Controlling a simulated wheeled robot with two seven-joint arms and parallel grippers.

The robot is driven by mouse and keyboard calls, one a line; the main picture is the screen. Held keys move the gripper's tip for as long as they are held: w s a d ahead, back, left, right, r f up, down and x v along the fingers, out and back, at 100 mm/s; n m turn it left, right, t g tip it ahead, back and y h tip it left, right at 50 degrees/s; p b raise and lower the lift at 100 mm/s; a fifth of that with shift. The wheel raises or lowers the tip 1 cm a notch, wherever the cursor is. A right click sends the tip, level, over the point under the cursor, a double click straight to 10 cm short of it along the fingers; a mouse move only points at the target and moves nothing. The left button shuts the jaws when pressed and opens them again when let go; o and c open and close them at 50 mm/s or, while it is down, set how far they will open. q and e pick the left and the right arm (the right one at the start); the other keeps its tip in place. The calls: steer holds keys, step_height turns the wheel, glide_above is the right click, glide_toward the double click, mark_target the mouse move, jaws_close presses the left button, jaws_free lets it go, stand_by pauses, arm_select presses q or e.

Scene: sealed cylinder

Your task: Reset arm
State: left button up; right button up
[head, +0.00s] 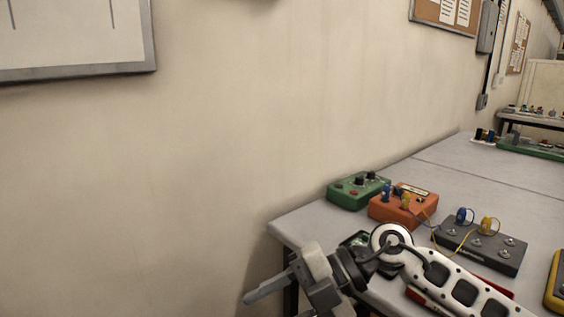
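My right arm comes in from the lower right over the table. My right gripper (262,290) points left, past the table's left end and in front of the wall. One grey finger shows clearly; the lower part of the gripper is cut off by the bottom edge, so its opening cannot be judged. I see nothing held in the visible part. My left gripper is not in view.
A grey table (420,170) runs along the wall. On it are a green box (349,194), an orange box (402,209) with wires, a dark grey box (482,247) and a yellow item (555,285). My arm passes close above a dark device. The table's far part is clearer.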

steer(key=s+a+r+m+t+y, duration=0.2)
steer(key=a+r+m+t+y, duration=0.15)
steer(key=y, duration=0.35)
steer(key=w+d+f+m+t+h, duration=0.3)
steer(key=d+f+m+t+h, duration=0.75)
steer(key=m+t, duration=0.8)
steer(key=s+d+f+m+g+h, duration=0.3)
steer(key=s+f, duration=0.3)
steer(key=f, duration=0.3)
steer(key=s+d+f+m+g+h, duration=0.3)
steer(key=s+d+f+m+g, duration=0.2)
steer(key=f, duration=0.4)
steer(key=shift+s+d+f+m+g, duration=0.3)
steer(key=shift+s+d+f+g, duration=0.15)
steer(key=shift+s, duration=0.45)
